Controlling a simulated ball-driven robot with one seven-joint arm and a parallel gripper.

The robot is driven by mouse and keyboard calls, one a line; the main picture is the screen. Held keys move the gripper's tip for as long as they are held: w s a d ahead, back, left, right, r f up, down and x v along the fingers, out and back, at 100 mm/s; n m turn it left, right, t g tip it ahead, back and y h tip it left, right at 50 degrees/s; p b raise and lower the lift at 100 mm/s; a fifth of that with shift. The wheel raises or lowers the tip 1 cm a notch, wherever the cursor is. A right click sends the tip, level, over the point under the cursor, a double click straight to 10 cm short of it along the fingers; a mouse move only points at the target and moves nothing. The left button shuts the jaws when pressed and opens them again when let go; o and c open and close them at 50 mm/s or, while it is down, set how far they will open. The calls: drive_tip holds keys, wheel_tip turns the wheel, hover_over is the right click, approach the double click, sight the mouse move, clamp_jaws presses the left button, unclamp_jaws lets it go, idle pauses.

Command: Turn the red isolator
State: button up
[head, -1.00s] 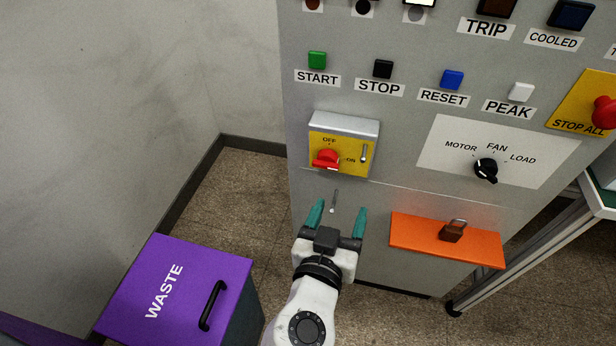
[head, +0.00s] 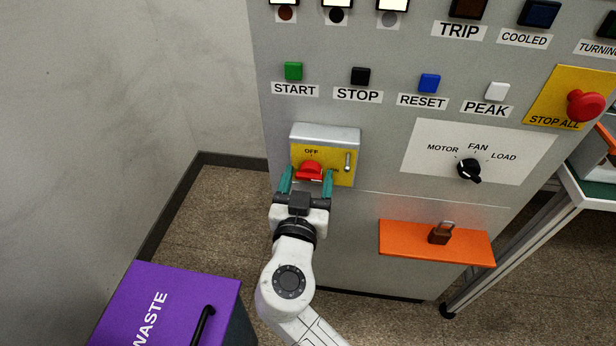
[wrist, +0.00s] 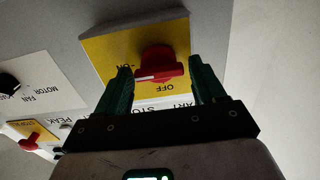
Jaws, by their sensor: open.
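The red isolator (head: 309,170) is a rotary handle on a yellow plate (head: 340,178) under a grey hood on the cabinet front. OFF shows above it in the head view; my gripper covers part of the plate. My gripper (head: 306,182) is open, with one teal finger on each side of the red handle. In the wrist view the red handle (wrist: 158,66) lies between and just beyond the fingertips (wrist: 160,82), its white line pointing left, roughly level. The picture there is upside down, with ON and OFF readable. I cannot tell whether the fingers touch the handle.
An orange shelf (head: 400,240) with a padlock (head: 440,233) juts out at lower right. A black selector knob (head: 469,170) and red stop button (head: 585,105) are further right. A purple waste bin (head: 190,290) stands at lower left.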

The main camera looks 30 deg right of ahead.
drive_tip(key=shift+w+d, duration=0.15)
drive_tip(key=c, duration=0.8)
